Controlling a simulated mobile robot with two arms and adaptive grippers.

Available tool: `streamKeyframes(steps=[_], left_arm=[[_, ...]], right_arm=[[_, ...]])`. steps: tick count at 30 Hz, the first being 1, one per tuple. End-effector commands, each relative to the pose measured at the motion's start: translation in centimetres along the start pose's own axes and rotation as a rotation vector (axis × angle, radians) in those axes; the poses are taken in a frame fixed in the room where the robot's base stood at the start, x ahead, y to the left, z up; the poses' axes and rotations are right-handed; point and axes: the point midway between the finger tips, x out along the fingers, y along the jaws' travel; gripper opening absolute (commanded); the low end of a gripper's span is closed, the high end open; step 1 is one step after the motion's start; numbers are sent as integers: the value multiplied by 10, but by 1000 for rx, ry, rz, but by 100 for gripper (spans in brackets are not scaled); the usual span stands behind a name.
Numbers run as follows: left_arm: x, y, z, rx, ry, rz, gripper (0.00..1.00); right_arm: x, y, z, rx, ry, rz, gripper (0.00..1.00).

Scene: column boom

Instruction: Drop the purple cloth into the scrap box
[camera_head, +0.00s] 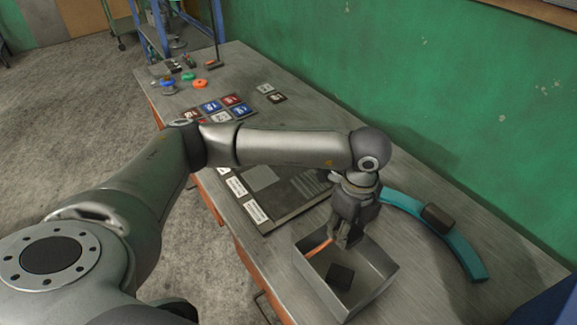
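An open grey metal box (374,262), which looks like the scrap box, stands near the front edge of the workbench. A dark block (340,276) lies inside it. My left gripper (345,240) points down over the back part of the box. An orange strip (319,248) shows beside the fingers at the box's back left; I cannot tell whether it is held or part of the box. The fingers are dark and small, so their opening is unclear. I see no purple cloth. My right gripper is not in view.
A teal curved piece (462,250) with a dark block (438,218) on it lies right of the box. A dark panel with white labels (256,212) lies left of it. Several coloured cards (231,100) and small parts (200,84) sit farther back. A green wall (440,90) borders the bench.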

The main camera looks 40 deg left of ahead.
Motion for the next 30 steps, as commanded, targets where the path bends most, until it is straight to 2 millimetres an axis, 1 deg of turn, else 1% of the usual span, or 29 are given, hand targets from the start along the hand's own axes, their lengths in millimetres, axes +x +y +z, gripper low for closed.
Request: streamKeyframes(steps=[1,5,9,14,15,20,30], left_arm=[[9,0,0,-1,-1,1,16],[19,0,0,-1,-1,0,16],[20,0,0,-1,-1,-1,16],[20,0,0,-1,-1,-1,16],[20,0,0,-1,-1,-1,45],[20,0,0,-1,-1,-1,65],[18,0,0,-1,0,-1,65]], right_arm=[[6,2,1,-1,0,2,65],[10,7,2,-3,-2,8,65],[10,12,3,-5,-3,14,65],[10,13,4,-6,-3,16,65],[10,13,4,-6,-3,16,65],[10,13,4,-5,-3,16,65],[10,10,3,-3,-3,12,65]])
